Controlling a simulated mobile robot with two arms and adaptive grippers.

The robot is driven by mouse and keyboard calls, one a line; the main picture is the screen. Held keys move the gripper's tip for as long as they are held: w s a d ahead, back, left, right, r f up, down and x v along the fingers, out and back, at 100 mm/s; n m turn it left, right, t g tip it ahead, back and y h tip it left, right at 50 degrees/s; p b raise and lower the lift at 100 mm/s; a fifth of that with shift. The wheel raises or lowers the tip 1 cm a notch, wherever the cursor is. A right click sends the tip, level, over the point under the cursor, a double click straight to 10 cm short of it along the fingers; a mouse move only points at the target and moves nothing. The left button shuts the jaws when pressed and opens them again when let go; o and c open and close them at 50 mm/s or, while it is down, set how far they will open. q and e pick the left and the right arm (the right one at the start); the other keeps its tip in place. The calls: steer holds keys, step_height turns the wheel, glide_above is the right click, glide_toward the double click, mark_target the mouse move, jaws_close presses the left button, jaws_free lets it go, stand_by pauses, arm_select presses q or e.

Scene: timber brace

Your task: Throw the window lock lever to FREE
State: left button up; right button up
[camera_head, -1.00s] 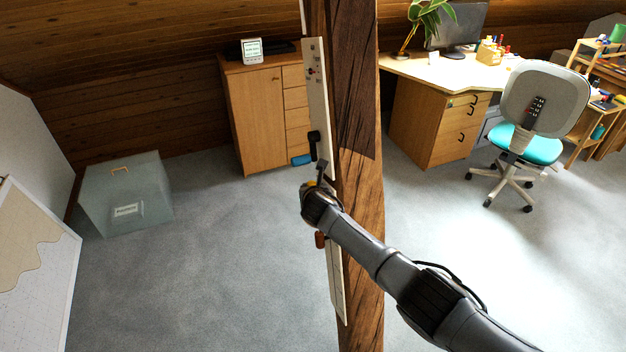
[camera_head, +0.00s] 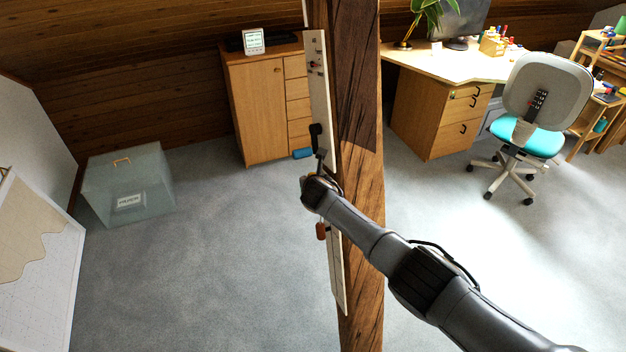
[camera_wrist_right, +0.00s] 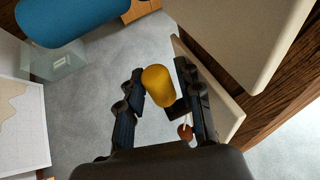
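The white lock board (camera_head: 318,75) stands along the timber post (camera_head: 358,110), with a black fitting (camera_head: 316,132) partway down it. My right gripper (camera_head: 318,172) is at the board just below this fitting. In the right wrist view a yellow knob (camera_wrist_right: 158,85) sits between the fingers of my right gripper (camera_wrist_right: 159,76). The fingers are close on both sides of it, and I cannot tell whether they touch it. A red-brown knob (camera_head: 321,231) hangs below the gripper; it also shows in the wrist view (camera_wrist_right: 185,131). The lever's markings are too small to read. My left gripper is out of view.
A blue rounded piece (camera_wrist_right: 75,18) is near the wrist camera. A wooden cabinet (camera_head: 260,110) stands behind the post, a translucent bin (camera_head: 125,190) to the left, and a desk (camera_head: 430,110) and chair (camera_head: 545,100) to the right. The floor (camera_head: 230,250) between is clear.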

steer(key=v, duration=1.2)
stand_by(0.3)
